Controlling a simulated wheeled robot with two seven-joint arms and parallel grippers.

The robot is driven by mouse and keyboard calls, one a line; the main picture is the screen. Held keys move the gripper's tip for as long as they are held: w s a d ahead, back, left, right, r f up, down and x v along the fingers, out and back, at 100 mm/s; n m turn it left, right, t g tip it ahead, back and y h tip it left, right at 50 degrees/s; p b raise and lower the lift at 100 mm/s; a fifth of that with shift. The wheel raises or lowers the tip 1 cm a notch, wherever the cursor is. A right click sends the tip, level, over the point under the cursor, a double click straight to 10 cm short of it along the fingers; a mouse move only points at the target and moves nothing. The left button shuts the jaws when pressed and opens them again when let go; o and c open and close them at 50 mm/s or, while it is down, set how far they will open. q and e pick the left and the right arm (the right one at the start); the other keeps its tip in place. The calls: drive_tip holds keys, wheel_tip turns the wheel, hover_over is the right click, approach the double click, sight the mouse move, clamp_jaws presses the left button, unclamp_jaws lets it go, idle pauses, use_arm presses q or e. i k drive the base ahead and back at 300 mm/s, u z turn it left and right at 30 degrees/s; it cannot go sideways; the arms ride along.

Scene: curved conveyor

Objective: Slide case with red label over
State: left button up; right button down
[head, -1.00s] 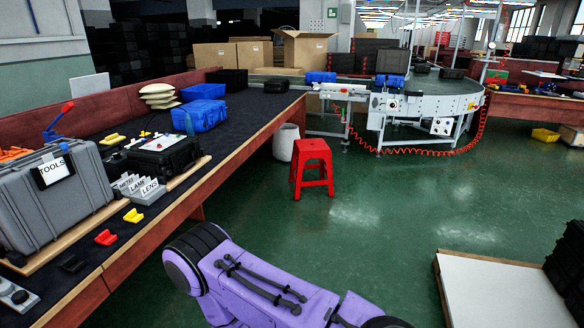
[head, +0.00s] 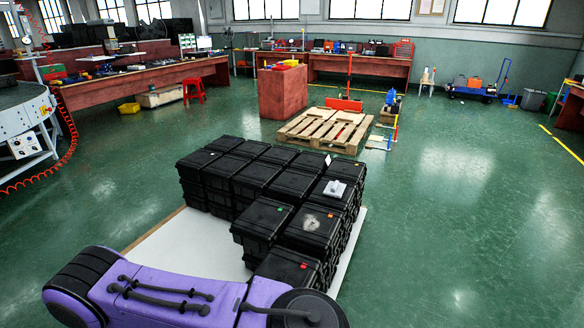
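Black cases stand stacked in a block on a white board (head: 160,233) in the head view. A case with a small red label (head: 284,268) is at the near end of the block, partly hidden by my purple arm. Beside it are a case with an orange label (head: 305,228) and a case with a green label (head: 262,218). Another case (head: 325,192) farther back has a grey-white object on its lid. Neither gripper shows; only purple arm links cross the bottom of the view.
A wooden pallet (head: 318,128) lies behind the block, with a red-brown box (head: 284,92) near it. The curved conveyor (head: 25,115) is at the left edge. Green floor is clear to the right. Workbenches (head: 140,78) line the back.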

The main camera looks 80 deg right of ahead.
sight(282, 265)
drive_tip(key=z, duration=0.2)
drive_tip(key=i, duration=1.3)
drive_tip(key=z, duration=2.85)
